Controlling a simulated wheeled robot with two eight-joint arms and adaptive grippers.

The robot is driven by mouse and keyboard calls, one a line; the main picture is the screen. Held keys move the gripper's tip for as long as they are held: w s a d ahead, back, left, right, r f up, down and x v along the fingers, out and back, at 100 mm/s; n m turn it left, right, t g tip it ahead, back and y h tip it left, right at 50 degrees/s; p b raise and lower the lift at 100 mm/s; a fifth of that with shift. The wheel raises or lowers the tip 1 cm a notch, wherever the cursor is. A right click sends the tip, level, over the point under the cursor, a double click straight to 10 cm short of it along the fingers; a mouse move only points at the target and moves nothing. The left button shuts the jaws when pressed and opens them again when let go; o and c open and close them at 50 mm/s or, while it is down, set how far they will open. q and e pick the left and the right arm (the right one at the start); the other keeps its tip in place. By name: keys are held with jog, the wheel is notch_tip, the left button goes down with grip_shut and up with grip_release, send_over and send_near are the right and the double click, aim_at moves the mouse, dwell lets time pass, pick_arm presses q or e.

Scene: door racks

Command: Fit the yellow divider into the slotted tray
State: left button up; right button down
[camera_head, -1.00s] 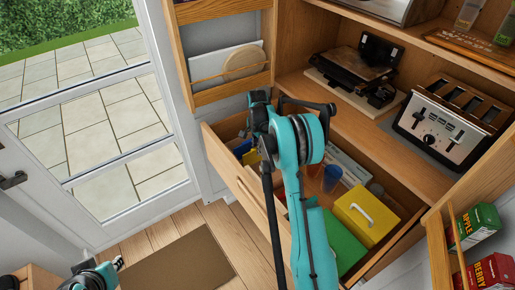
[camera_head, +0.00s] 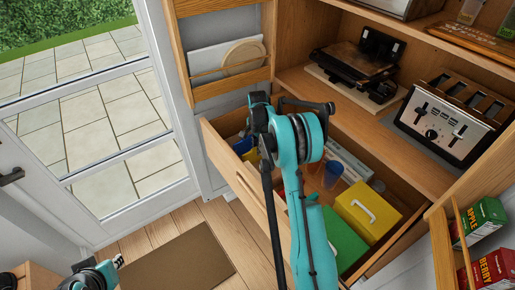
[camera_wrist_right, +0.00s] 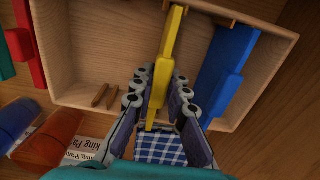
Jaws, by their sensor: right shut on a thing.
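The yellow divider (camera_wrist_right: 167,60) is held between the fingers of my right gripper (camera_wrist_right: 160,80) in the right wrist view. It stands over the light wooden slotted tray (camera_wrist_right: 88,55), its far end near the tray's far wall. I cannot tell whether it is seated in a slot. A blue divider (camera_wrist_right: 228,65) is at the tray's right side. Two short wooden pegs (camera_wrist_right: 105,95) show on the tray floor. In the head view, my arm hides most of the right gripper and tray. My left gripper (camera_head: 118,262) is at the bottom left, far from the tray; its jaws are unclear.
The tray is inside an open wooden drawer (camera_head: 243,181). The drawer also holds a yellow box (camera_head: 365,212), a green box (camera_head: 343,243) and a blue cup (camera_head: 332,175). A checkered cloth (camera_wrist_right: 160,149) lies below my fingers.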

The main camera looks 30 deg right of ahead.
jog(key=c, duration=1.4)
grip_release()
jog(key=shift+c, duration=0.2)
notch_tip(320, 180, up, 12)
